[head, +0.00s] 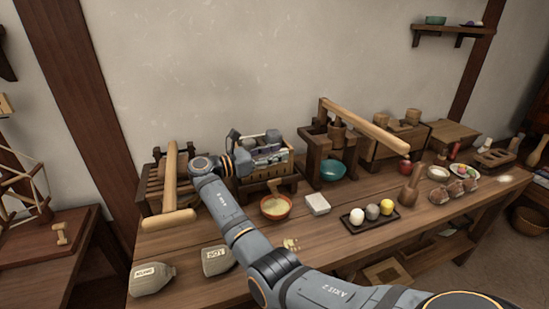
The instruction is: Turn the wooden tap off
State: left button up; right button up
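The wooden tap (284,186) appears to be the short brown spout low on the front of a slatted wooden box (266,182). An orange-rimmed bowl (275,207) with pale contents stands below it. My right arm reaches in from the lower right and bends up to the box's left side. My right gripper (266,150) is at the top of the box, above the tap and apart from it as far as I can see. Its fingers are small and blend with the box, so their opening is unclear. The tap's handle is not clearly visible. My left gripper is out of view.
A wooden press (168,184) stands left of the box. A lever device (340,140) with a teal bowl (332,170) stands right. A white block (317,204), a dark tray (369,219) and two labelled sacks (151,279) lie in front. Bare tabletop shows at front centre.

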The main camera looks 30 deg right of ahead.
jog(key=o, duration=0.4)
jog(key=s+d+f+t+p, duration=0.1)
jog(key=d, duration=0.2)
jog(key=s+d+f+n+t+h+p, duration=0.1)
jog(key=d+p, duration=0.1)
jog(key=d, duration=0.1)
jog(key=d+f+t+p, duration=0.1)
jog(key=d, duration=0.2)
jog(key=shift+s+n+h, duration=0.3)
jog(key=shift+s+n, duration=0.1)
jog(key=n+t+y+p, duration=0.4)
jog(key=n+t+y, duration=1.2)
jog(key=t+y, duration=0.15)
send_near(275, 183)
jog(key=r, duration=0.1)
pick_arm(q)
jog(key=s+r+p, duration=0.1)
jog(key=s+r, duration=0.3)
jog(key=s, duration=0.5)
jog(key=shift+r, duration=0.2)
pick_arm(e)
jog(key=shift+g, duration=0.35)
jog(key=w, duration=0.3)
jog(key=w+d, duration=0.1)
jog(key=w, duration=0.6)
jog(key=shift+w+d+f, duration=0.1)
jog(key=shift+w+d, duration=0.05)
jog(key=shift+w, duration=0.1)
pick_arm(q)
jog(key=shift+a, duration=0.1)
